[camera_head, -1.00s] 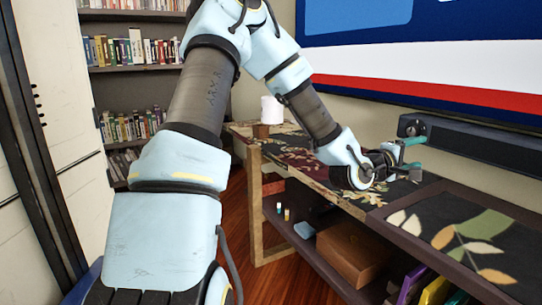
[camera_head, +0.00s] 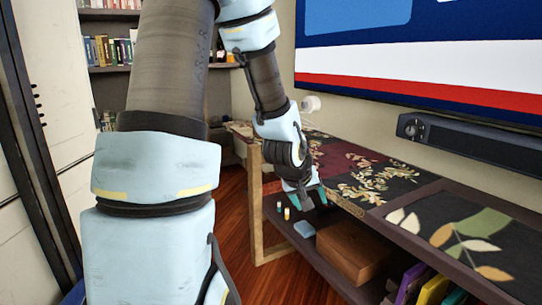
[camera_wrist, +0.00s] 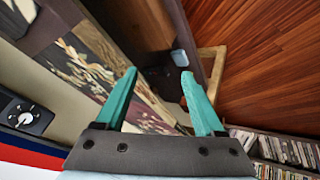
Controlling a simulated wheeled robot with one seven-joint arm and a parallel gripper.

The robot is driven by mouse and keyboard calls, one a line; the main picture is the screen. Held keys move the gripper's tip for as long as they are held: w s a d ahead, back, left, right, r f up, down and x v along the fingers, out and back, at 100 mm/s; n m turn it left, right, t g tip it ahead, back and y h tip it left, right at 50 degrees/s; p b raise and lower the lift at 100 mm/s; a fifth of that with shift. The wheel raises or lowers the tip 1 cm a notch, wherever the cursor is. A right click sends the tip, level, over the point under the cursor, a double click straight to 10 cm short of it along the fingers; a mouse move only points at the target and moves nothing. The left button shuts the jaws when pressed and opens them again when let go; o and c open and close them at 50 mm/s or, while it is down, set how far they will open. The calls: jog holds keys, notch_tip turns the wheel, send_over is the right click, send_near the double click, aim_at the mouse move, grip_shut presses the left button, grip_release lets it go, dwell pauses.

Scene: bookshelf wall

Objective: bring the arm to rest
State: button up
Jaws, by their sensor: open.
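My gripper (camera_head: 312,198) hangs from my bent arm at the front edge of the low shelf unit (camera_head: 464,205) in the head view, its teal fingertips pointing down. In the wrist view, my gripper (camera_wrist: 160,75) shows both teal fingers spread apart with nothing between them. Past the fingers are the unit's patterned top (camera_wrist: 85,65) and lower shelf. Part of the unit is hidden behind my arm in the head view.
A brown box (camera_head: 350,252), a light blue item (camera_head: 304,229) and small bottles stand on the lower shelf. A dark soundbar (camera_head: 470,142) and a large screen are on the right wall. A bookshelf (camera_head: 105,50) stands at the back left. Wooden floor (camera_head: 232,225) is clear.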

jog(key=s+a+r+m+g+y, duration=0.1)
jog(key=s+a+g+y, duration=0.1)
jog(key=s+a, duration=0.5)
jog(key=s+a+g+y, duration=0.2)
jog(key=s+a, duration=0.2)
jog(key=a, duration=0.6)
notch_tip(320, 180, up, 20)
jog(key=p, duration=1.9)
jog(key=shift+s+p, duration=0.3)
jog(key=shift+p, duration=0.05)
jog(key=shift+f, duration=0.1)
